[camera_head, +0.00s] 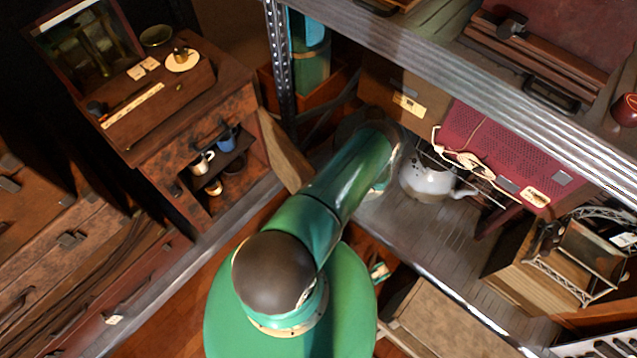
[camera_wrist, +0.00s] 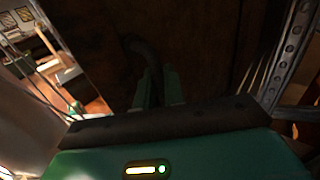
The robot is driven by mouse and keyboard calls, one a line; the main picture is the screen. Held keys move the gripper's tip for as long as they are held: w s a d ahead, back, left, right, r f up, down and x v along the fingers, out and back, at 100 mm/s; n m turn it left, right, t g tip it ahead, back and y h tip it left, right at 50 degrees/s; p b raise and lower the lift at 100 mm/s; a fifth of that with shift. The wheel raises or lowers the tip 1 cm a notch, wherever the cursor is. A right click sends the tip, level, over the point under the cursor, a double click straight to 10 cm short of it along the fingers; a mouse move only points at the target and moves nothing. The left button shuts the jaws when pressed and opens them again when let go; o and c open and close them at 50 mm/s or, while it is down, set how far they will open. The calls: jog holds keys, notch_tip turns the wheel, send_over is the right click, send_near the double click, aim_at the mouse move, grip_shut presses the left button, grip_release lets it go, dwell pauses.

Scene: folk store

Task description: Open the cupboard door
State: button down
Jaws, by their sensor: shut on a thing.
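The wooden cupboard (camera_head: 150,150) stands at the left in the head view. Its door (camera_head: 284,152) is swung out from the right side of the compartment, so the compartment is open. In the wrist view a dark brown panel, which looks like the door (camera_wrist: 205,45), fills the middle. A dark curved handle (camera_wrist: 140,50) is on it. My gripper (camera_wrist: 160,85) has its green fingers shut on the handle. In the head view my green arm hides the gripper and handle.
Mugs (camera_head: 202,163) stand inside the cupboard. A metal shelf unit (camera_head: 430,75) is to the right, with its upright (camera_head: 278,60) close to the door. A white teapot (camera_head: 425,182) sits on its lower shelf. A drawer chest (camera_head: 65,250) stands at the far left.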

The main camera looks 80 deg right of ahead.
dwell(0.4)
jog(key=c, duration=1.6)
grip_release()
jog(key=shift+c, duration=0.2)
jog(key=shift+r, duration=0.1)
